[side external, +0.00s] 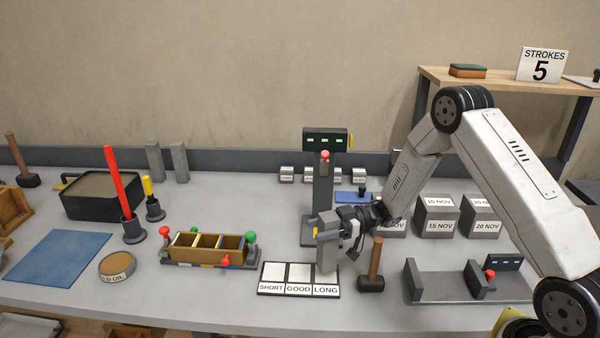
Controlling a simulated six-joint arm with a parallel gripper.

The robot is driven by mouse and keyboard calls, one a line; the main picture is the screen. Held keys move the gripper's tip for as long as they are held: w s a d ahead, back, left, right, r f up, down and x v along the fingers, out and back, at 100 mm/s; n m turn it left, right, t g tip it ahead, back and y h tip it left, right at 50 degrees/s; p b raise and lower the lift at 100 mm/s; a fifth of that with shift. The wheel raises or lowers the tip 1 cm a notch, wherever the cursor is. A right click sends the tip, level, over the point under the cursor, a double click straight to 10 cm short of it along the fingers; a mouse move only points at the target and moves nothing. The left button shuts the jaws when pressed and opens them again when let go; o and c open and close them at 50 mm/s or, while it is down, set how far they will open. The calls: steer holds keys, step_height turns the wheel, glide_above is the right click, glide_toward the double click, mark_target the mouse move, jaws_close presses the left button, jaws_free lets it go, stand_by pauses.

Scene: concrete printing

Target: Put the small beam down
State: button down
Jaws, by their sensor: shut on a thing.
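My gripper (342,228) is shut on a small grey beam (327,257), which hangs roughly upright below the jaws. The beam's lower end overlaps the LONG field of a white board (299,274) marked SHORT, GOOD and LONG. I cannot tell whether the beam touches the board. The SHORT and GOOD fields look empty. The jaws hide part of the beam's upper end.
A hammer (372,270) stands just right of the board. A wooden mould (208,246) with coloured knobs lies to its left. A post with a display (325,140) rises behind. Labelled cubes (437,218) and a grey measuring fixture (440,288) are at right.

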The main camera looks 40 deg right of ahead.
steer(key=shift+f, duration=1.05)
steer(key=shift+c, duration=0.4)
jaws_free()
steer(key=shift+f, duration=0.1)
steer(key=shift+r, duration=0.2)
steer(key=v, duration=1.2)
steer(key=shift+w, duration=0.1)
